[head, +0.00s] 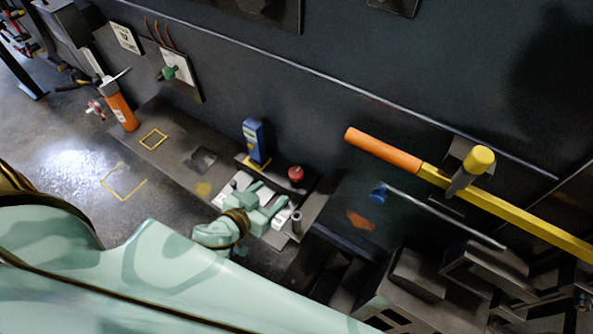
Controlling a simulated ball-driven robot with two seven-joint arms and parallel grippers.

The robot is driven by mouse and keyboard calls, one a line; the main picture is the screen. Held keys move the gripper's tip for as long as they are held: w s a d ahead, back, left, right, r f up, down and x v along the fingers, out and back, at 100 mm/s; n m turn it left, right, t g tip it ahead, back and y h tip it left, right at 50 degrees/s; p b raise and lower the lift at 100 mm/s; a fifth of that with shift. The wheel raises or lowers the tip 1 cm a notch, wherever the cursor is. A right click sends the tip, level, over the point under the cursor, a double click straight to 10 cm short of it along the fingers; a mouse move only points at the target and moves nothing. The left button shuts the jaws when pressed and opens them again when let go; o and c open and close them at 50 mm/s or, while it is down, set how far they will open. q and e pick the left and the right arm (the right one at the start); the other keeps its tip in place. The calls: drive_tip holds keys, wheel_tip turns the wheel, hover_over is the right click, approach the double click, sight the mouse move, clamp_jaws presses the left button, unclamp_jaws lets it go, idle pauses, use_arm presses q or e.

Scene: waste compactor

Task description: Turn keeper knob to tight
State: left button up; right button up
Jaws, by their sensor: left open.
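My left gripper (264,200) is open over a pale fixture (283,219) on the dark bench; my gripper hides part of that fixture. A round red knob (296,173) stands just beyond the fingers, apart from them as far as I can tell. A yellow-capped knob (480,160) on a grey stem stands at the yellow bar (510,210), far right of my gripper. I cannot tell which knob is the keeper knob, and no tight mark is readable. My right gripper is out of view.
A blue box (255,140) stands on the bench behind my gripper. A bar with an orange grip (383,151) and a blue-ended rod (440,215) lie to the right. An orange cylinder (122,112) stands at left.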

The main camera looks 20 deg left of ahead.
sight(295, 174)
use_arm(q)
drive_tip(key=b+x, duration=0.1)
drive_tip(key=x, duration=1.2)
drive_tip(key=shift+w+d+f, duration=0.1)
drive_tip(key=shift+w+f, duration=0.05)
drive_tip(key=shift+w, duration=0.2)
drive_tip(key=c, duration=1)
